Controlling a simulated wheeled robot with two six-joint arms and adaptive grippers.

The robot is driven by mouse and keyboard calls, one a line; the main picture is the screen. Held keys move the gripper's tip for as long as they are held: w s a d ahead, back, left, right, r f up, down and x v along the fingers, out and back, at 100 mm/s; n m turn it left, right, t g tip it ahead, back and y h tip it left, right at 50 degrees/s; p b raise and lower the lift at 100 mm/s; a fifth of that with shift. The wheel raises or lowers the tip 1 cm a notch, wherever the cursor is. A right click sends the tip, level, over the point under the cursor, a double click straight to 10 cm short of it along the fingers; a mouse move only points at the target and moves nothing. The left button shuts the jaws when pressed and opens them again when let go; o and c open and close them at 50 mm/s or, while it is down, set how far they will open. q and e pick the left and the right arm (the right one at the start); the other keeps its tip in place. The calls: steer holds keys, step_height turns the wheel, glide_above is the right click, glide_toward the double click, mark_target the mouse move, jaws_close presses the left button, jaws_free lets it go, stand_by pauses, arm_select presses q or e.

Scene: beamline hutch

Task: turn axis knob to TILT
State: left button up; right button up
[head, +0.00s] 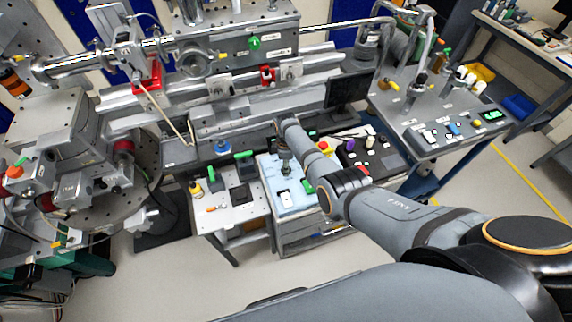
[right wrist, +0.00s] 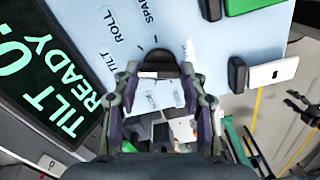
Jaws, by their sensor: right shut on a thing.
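The axis knob (right wrist: 165,63) is a dark knob on a light blue panel in the right wrist view. My right gripper (right wrist: 161,76) is closed with its two fingers on either side of it. The knob's pointer is unclear. My left gripper is out of view.
A green block (right wrist: 250,5) and a black switch with a white plate (right wrist: 271,74) are beside the knob. A white bench (head: 228,212) stands left of the panel, and a dark panel with coloured knobs (head: 378,160) stands right. Beamline hardware fills the back; open floor lies in front.

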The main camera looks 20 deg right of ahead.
steer(key=shift+w, duration=0.1)
steer(key=o, duration=1.1)
steer(key=shift+o, duration=0.2)
step_height(320, 180, up, 12)
